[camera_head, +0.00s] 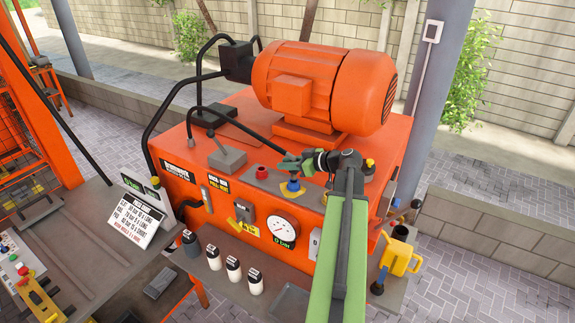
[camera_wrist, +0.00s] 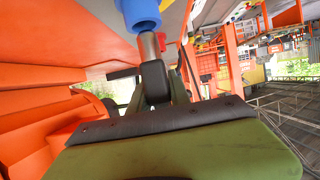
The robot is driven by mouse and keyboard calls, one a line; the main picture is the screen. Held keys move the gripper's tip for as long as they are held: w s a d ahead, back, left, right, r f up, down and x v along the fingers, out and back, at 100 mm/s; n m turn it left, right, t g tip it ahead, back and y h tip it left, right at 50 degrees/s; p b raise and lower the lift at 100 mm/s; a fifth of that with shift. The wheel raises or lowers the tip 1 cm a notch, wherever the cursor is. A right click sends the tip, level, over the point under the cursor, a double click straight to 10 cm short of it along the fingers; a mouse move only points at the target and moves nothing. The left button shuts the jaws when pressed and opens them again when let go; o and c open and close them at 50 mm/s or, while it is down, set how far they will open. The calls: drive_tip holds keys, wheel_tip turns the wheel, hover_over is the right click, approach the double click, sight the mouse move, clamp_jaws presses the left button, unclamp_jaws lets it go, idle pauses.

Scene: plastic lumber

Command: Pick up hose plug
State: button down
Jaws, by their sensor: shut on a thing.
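My gripper (camera_head: 294,165) is above the top panel of the orange machine, at the end of my green arm. The blue part (camera_head: 292,187) shows just below the fingers, over a yellow plate. The fingers hide part of the stem. I cannot tell whether the plug touches the panel.
The orange motor (camera_head: 322,85) stands close behind my gripper. A black hose (camera_head: 235,117) arches over the panel from the left. A red knob (camera_head: 262,172) is beside the plug. A gauge (camera_head: 281,230) is on the front. Several bottles (camera_head: 233,272) and a yellow can (camera_head: 399,258) stand below.

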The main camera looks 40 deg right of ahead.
drive_tip(key=s+d+r+p, duration=0.6)
drive_tip(key=s+d+r, duration=0.1)
drive_tip(key=s+d, duration=0.1)
drive_tip(key=shift+d+r, duration=0.2)
drive_tip(key=shift+f, duration=0.1)
